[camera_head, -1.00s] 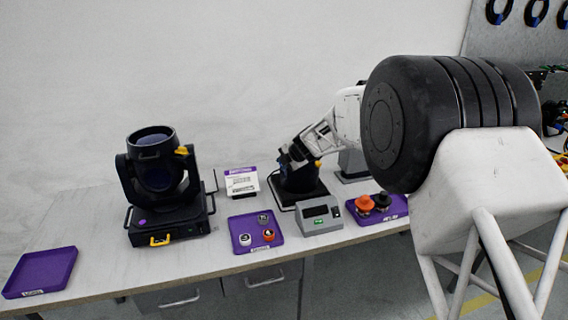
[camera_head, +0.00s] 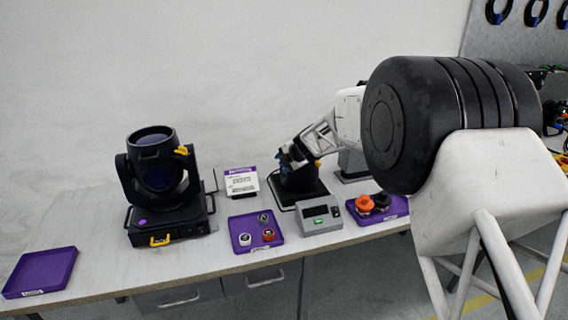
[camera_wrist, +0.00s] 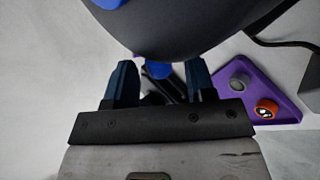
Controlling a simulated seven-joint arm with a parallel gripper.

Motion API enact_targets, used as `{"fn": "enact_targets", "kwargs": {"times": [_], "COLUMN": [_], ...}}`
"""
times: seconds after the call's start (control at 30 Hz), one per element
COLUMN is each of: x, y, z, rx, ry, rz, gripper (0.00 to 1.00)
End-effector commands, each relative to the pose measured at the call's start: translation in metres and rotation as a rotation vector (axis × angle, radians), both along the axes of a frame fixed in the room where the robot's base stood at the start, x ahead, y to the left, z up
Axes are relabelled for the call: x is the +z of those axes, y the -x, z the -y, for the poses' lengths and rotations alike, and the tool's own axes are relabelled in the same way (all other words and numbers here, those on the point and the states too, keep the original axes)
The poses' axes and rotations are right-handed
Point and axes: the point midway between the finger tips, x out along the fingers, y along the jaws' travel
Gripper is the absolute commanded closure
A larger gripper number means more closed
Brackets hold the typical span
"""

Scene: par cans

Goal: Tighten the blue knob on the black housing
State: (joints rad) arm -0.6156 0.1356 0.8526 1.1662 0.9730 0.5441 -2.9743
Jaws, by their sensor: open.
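The black housing (camera_head: 298,180) stands near the middle of the bench in the head view, partly covered by my arm. In the wrist view its dark rounded body (camera_wrist: 190,25) fills the top. A blue knob (camera_wrist: 158,70) shows below the body's lower edge, between the two dark blue fingers of my gripper (camera_wrist: 160,74). The fingers are apart, with a gap on both sides of the knob; contact is not visible. Another blue part (camera_wrist: 108,3) is cut off at the top edge. In the head view my gripper (camera_head: 290,155) is at the housing's upper part, and the knob is hidden.
Another black lamp housing (camera_head: 165,215) stands to the left. A purple tray (camera_head: 240,221) with small parts lies in front, beside a grey device (camera_head: 320,217). A tray with orange and black knobs (camera_head: 397,207) is at right. An empty purple tray (camera_head: 42,272) lies far left.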

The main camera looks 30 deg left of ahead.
Motion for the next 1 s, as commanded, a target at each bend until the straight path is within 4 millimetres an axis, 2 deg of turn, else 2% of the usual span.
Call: {"fn": "enact_targets", "kwargs": {"times": [0.27, 0.73, 1.0], "x": [0.01, 0.043, 0.054], "y": [0.002, 0.012, 0.015], "z": [0.008, 0.039, 0.05], "rx": [-0.001, -0.001, -0.001], "ry": [-0.001, -0.001, -0.001], "rz": [0.001, 0.001, 0.001], "gripper": [0.5, 0.5, 0.5]}}
